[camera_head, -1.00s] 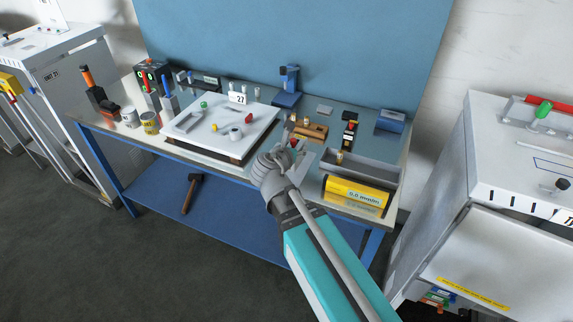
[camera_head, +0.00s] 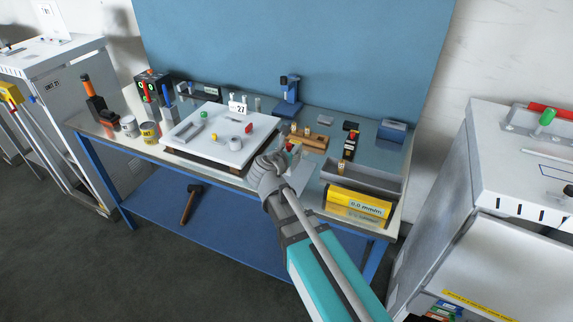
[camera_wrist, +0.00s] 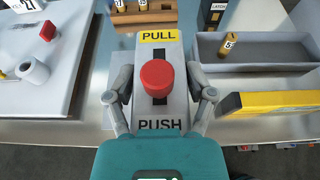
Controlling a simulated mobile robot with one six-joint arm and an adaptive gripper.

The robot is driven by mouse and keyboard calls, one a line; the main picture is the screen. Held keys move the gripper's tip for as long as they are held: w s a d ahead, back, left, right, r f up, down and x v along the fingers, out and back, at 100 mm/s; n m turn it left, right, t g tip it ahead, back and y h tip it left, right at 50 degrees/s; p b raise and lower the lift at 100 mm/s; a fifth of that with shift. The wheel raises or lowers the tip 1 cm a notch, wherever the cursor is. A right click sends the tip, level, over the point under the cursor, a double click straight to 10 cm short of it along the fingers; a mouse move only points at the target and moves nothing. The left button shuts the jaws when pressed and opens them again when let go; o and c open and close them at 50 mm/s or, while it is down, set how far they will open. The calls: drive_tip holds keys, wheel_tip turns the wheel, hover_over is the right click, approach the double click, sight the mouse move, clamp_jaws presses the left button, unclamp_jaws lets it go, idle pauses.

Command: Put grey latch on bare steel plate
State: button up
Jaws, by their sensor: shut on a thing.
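The grey latch (camera_wrist: 181,62) is a block with a red round knob, a yellow PULL label at its far end and PUSH at its near end. In the wrist view my gripper (camera_wrist: 160,98) has one finger on each side of it and is shut on it. In the head view my gripper (camera_head: 277,160) is over the bench's front, right of the white board, and mostly hides the latch. A flat pale grey plate (camera_head: 301,178) shows just right of the gripper; I cannot tell whether it is the bare steel plate, or whether the latch touches it.
The white board (camera_head: 235,157) with small parts stands to the left. A grey open tray (camera_head: 365,181) and a yellow gauge box (camera_head: 358,204) are close on the right. A wooden block (camera_head: 310,141) lies behind the gripper.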

drive_tip(key=w+a+f+b, duration=0.1)
drive_tip(key=w+f+b, duration=0.5)
drive_tip(key=w, duration=0.1)
drive_tip(key=shift+w+a+f, duration=0.2)
drive_tip(key=shift+w+f, duration=0.1)
drive_tip(key=shift+w+f+b, duration=0.45)
drive_tip(key=shift+f+b, duration=0.35)
drive_tip(key=shift+b, duration=0.05)
drive_tip(key=shift+f+b, duration=1.2)
drive_tip(key=shift+f, duration=0.15)
drive_tip(key=o, duration=1.3)
drive_tip(key=shift+r, duration=0.2)
